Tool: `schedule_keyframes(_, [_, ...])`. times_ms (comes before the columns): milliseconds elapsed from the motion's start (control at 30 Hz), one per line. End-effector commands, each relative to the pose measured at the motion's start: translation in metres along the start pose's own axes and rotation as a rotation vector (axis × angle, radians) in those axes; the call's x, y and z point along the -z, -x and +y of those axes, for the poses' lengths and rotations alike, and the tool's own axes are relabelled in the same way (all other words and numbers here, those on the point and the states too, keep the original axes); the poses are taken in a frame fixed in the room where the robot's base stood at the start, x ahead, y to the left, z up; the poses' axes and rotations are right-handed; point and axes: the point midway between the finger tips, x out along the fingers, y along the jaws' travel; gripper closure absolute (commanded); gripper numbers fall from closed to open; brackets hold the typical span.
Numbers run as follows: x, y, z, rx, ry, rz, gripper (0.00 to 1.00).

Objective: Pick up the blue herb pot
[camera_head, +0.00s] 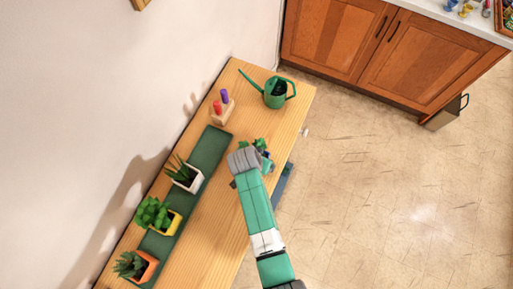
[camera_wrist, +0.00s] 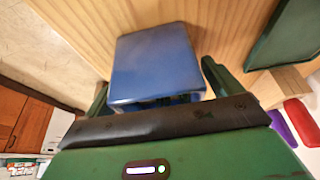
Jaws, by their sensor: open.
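The blue herb pot (camera_wrist: 155,62) fills the middle of the wrist view, on the wooden table. My open gripper (camera_wrist: 156,78) has one finger on either side of the pot, with a small gap seen at the right finger. Whether the left finger touches it I cannot tell. In the head view, the herb's green leaves (camera_head: 260,143) show just beyond the end of my arm, and my gripper and wrist hide most of the pot.
On the wooden table (camera_head: 222,215), a green mat (camera_head: 208,150) holds potted plants in white (camera_head: 190,182), yellow (camera_head: 172,224) and orange (camera_head: 149,268) pots. A green watering can (camera_head: 275,95) and a peg block (camera_head: 222,112) stand farther back. Wooden cabinets (camera_head: 385,50) are beyond.

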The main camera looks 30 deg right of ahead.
Motion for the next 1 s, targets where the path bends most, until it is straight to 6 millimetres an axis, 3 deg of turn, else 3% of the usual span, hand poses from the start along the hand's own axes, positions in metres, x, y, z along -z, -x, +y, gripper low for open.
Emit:
schedule_keyframes(267, [0.000, -0.006, 0.000, 0.001, 0.000, 0.000, 0.09])
schedule_keyframes(567, [0.000, -0.006, 0.000, 0.001, 0.001, 0.001, 0.68])
schedule_keyframes(833, [0.001, -0.004, -0.001, 0.002, 0.000, 0.002, 0.69])
schedule_keyframes(1000, [0.007, 0.009, -0.001, 0.003, 0.000, 0.004, 0.69])
